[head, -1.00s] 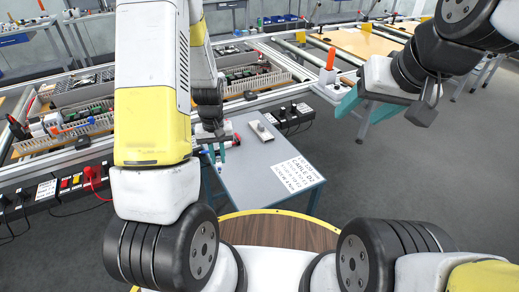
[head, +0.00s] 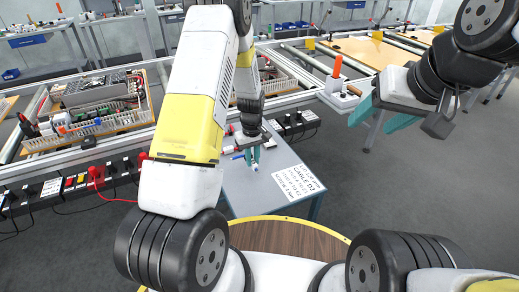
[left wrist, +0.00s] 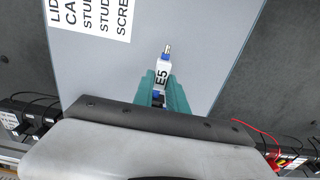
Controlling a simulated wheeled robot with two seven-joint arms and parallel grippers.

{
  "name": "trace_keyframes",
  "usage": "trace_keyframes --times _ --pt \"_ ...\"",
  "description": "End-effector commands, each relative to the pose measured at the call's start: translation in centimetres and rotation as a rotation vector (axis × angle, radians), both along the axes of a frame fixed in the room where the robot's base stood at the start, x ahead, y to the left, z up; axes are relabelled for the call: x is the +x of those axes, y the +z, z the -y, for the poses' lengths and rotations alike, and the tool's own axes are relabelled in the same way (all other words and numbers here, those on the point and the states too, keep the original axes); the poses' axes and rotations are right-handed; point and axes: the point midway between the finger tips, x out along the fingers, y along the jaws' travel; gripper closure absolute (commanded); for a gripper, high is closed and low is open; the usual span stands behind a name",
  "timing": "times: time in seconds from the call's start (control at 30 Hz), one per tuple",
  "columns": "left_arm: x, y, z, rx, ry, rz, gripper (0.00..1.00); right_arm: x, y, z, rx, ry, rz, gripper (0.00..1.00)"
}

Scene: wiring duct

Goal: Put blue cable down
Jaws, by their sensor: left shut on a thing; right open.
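My left gripper (head: 253,156) is shut on the blue cable (head: 256,167) above the small grey table (head: 245,196). In the left wrist view the cable (left wrist: 166,57) sticks out past the teal fingers (left wrist: 161,91), with a white "E5" tag, blue parts and a metal tip. Most of its length is hidden by the gripper. Whether it touches the table cannot be told. A printed white sheet (head: 297,182) lies on the table to the right of the gripper; it also shows in the left wrist view (left wrist: 92,14). My right gripper (head: 385,109) is open and empty, away from the table.
Behind the table runs a metal-framed workbench with a wiring tray (head: 100,100) and a black socket strip (head: 295,122). A red plug (head: 95,174) with a red lead is at the left. The table's front part, left of the sheet, looks bare.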

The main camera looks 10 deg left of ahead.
Motion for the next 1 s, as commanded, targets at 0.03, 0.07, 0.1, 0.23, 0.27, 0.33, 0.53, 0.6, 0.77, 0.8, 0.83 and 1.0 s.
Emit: trace_keyframes --times 0.03,0.07,0.1,0.23,0.27,0.33,0.53,0.6,0.77,0.8,0.83,1.0 --pt "0.1 -0.1 0.2 0.0 -0.001 -0.001 1.0 0.0 0.0 0.0 0.0 0.0 0.0 0.43" --pt "0.1 -0.2 0.2 0.0 -0.001 -0.001 1.0 0.0 0.0 0.0 0.0 0.0 0.0 0.43" --pt "0.1 -0.5 0.2 0.001 0.0 -0.003 1.0 0.0 0.0 0.0 0.0 0.0 0.0 0.43" --pt "0.1 -2.2 0.2 0.0 0.0 -0.004 1.0 0.0 0.0 0.0 0.0 0.0 0.0 0.43" --pt "0.1 -2.7 0.2 0.0 0.0 -0.004 1.0 0.0 0.0 0.0 0.0 0.0 0.0 0.43" --pt "0.1 -3.4 0.2 0.0 0.0 -0.004 1.0 0.0 0.0 0.0 0.0 0.0 0.0 0.43" --pt "0.2 -3.5 0.2 0.0 0.0 0.0 1.0 0.0 0.0 0.0 0.0 0.0 0.0 0.43" --pt "0.1 -3.6 0.2 0.0 -0.001 0.0 1.0 0.0 0.0 0.0 0.0 0.0 0.0 0.43" --pt "0.1 -3.8 0.2 0.0 -0.001 0.0 0.75 0.0 0.0 0.0 0.0 0.0 0.0 0.43" --pt "0.1 -3.8 0.2 0.0 0.0 0.0 0.67 0.0 0.0 0.0 0.0 0.0 0.0 0.43" --pt "0.1 -3.8 0.2 0.0 0.0 0.0 0.61 0.0 0.0 0.0 0.0 0.0 0.0 0.43" --pt "0.1 -3.8 0.2 -0.001 -0.001 -0.001 0.61 0.0 0.0 0.0 0.0 0.0 0.0 0.43"
